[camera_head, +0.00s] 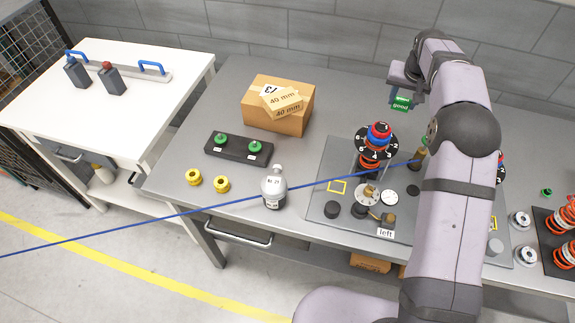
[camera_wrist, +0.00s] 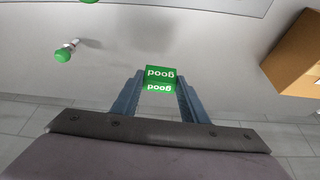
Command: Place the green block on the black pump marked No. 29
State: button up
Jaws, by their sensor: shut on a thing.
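My gripper (camera_wrist: 160,88) is shut on the green block (camera_wrist: 160,74), which has white "good" lettering on its faces. In the head view the block (camera_head: 401,103) hangs under my gripper (camera_head: 402,92), above the back of the grey table, with my arm to its right. The pump is not identifiable in the wrist view.
A cardboard box (camera_head: 278,106) stands at the back left. A black holder (camera_head: 239,149) with two green knobs and two yellow rings (camera_head: 222,184) lie left of the pump. The fixture plate (camera_head: 330,160) carries a spring tower (camera_head: 376,145). A blue line crosses the head view near the pump.

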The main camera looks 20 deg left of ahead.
jog(key=s+a+r+n+y+b, duration=0.1)
jog(key=s+a+r+n+y, duration=0.25)
jog(key=a, duration=0.55)
notch_tip(320, 180, up, 5)
jog(key=n+g+y+b, duration=0.2)
jog(key=n+g+b, duration=0.2)
jog(key=n, duration=1.1)
send_over(273, 177)
jog(key=d, duration=0.2)
jog(key=shift+h, duration=0.35)
jog(key=shift+s+f+p, duration=0.1)
jog(key=shift+f+p, duration=0.95)
jog(key=shift+f, duration=3.8)
jog(key=shift+f, duration=0.2)
jog(key=o, duration=1)
jog(key=shift+r, duration=0.1)
jog(key=shift+r, duration=0.15)
